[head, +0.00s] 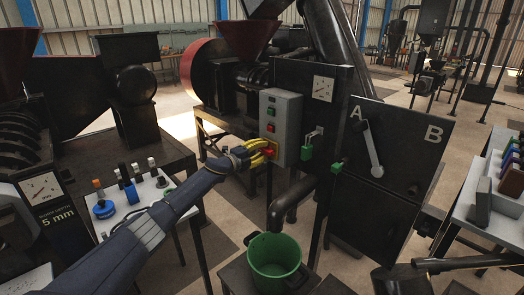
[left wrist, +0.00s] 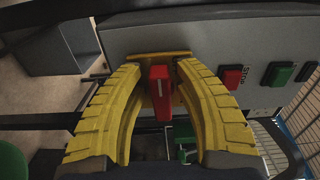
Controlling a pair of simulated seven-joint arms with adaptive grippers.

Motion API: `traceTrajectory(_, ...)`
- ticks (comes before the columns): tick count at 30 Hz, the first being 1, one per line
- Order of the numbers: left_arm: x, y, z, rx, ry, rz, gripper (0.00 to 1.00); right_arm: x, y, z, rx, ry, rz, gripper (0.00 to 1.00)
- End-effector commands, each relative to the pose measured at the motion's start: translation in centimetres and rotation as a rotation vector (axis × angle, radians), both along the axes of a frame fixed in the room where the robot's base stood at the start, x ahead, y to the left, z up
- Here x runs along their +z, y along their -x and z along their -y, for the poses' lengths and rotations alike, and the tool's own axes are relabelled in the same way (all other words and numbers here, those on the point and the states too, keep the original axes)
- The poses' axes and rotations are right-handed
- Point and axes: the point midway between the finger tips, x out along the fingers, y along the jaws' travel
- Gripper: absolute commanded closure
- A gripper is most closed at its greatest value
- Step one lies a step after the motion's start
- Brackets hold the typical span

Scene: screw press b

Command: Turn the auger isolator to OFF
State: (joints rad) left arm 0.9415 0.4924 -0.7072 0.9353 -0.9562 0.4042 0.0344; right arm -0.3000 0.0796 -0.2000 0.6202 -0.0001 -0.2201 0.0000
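The auger isolator is a red handle (head: 270,152) on a yellow plate, low on a grey control box (head: 294,110). In the left wrist view the red handle (left wrist: 160,88) stands upright in the picture against its yellow plate (left wrist: 152,58). My left gripper (head: 262,152) is at the isolator. In the left wrist view its yellow fingers (left wrist: 160,75) lie one on each side of the handle, with a narrow gap on both sides. It is open and holds nothing. The isolator's markings cannot be read. My right gripper is not in view.
Red and green buttons sit above the isolator; a red STOP button (left wrist: 232,77) is nearest. A green padlock (head: 307,152) hangs right of the box. A lever (head: 373,150) is on the A/B panel. A green bucket (head: 274,258) stands below. A tool table (head: 140,205) is at left.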

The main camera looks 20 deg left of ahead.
Motion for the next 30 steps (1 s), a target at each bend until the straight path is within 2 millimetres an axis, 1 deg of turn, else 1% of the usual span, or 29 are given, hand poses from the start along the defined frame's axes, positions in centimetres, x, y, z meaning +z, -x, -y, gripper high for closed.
traceTrajectory(1,0.0,0.0,0.0,0.0,0.0,0.0,0.62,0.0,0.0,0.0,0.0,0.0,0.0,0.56)
traceTrajectory(2,0.0,0.0,0.0,0.0,-0.001,0.001,0.58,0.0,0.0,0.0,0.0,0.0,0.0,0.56)
traceTrajectory(10,-0.1,0.0,-0.1,0.001,-0.005,0.002,0.58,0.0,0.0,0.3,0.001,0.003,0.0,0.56)
traceTrajectory(14,0.0,0.0,-0.1,0.002,-0.039,0.022,0.58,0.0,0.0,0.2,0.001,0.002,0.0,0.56)
traceTrajectory(20,0.3,0.0,-0.1,0.001,-0.196,0.113,0.58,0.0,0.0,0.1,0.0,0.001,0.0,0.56)
traceTrajectory(30,1.2,0.2,0.3,0.001,-0.577,0.337,0.58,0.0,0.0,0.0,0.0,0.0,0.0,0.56)
